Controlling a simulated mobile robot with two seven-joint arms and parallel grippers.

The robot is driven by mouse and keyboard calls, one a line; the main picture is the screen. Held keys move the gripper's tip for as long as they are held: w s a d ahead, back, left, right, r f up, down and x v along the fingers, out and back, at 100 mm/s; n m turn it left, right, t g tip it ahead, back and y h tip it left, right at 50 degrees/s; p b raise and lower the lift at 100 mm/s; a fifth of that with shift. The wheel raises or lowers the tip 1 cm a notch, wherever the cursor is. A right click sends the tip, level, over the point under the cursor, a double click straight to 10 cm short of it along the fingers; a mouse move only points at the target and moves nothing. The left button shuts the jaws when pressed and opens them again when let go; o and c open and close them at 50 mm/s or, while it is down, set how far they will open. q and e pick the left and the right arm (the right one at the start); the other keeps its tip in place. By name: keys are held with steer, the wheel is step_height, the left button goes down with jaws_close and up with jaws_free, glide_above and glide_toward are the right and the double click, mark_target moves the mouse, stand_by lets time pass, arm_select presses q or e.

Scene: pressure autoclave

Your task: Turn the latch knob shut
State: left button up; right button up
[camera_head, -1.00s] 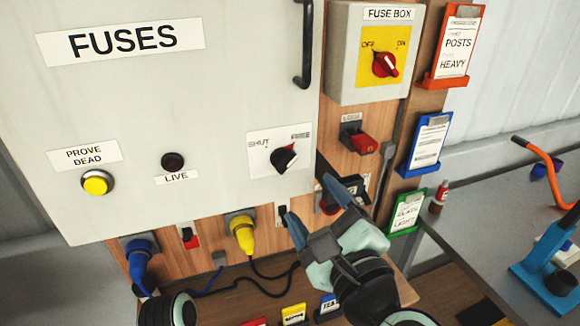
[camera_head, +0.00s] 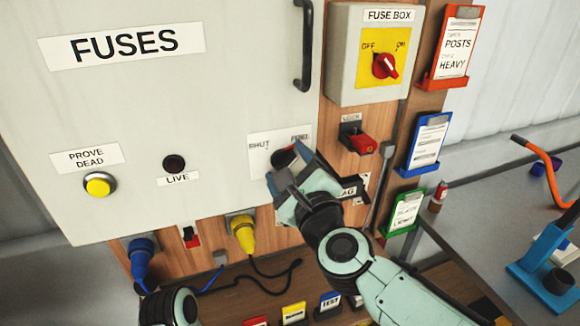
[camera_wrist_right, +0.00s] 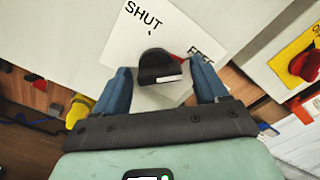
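The latch knob (camera_head: 284,157) is dark, on a white plate (camera_head: 258,143) marked SHUT at its left, on the front of the grey FUSES cabinet. In the head view my right gripper (camera_head: 296,172) covers part of it. In the right wrist view the knob (camera_wrist_right: 157,66) shows a pale mark on its near end and red beside it. My right gripper (camera_wrist_right: 161,78) is open, with one blue finger on each side of the knob and visible gaps. Which way the knob points is hard to tell. My left gripper is out of view; part of my left arm shows at bottom left.
The fuse box (camera_head: 342,60) with a red switch stands upper right of the knob. A red lock (camera_head: 360,141) is close to the right. A black door handle (camera_head: 303,45) is above. Blue and yellow plugs (camera_head: 243,234) hang below.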

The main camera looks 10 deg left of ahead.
steer(key=c, duration=0.8)
steer(key=shift+c, duration=0.2)
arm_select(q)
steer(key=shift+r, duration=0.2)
arm_select(e)
steer(key=shift+r+n, duration=0.1)
steer(key=shift+n, duration=0.3)
steer(key=n+p, duration=0.1)
steer(key=n, duration=0.3)
steer(key=shift+r+p, duration=0.15)
steer(key=shift+p, duration=0.15)
steer(key=n+p, duration=0.1)
steer(key=n, duration=0.3)
steer(key=shift+a+r, duration=0.1)
steer(key=shift+r, duration=0.05)
steer(key=n+p, duration=0.1)
steer(key=n, duration=0.4)
steer(key=shift+s+p, duration=0.1)
steer(key=shift+p, duration=0.3)
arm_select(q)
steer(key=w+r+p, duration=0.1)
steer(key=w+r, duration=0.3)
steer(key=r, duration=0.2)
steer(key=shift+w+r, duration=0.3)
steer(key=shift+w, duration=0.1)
arm_select(e)
steer(key=shift+a+n, duration=0.15)
steer(key=shift+n, duration=1.85)
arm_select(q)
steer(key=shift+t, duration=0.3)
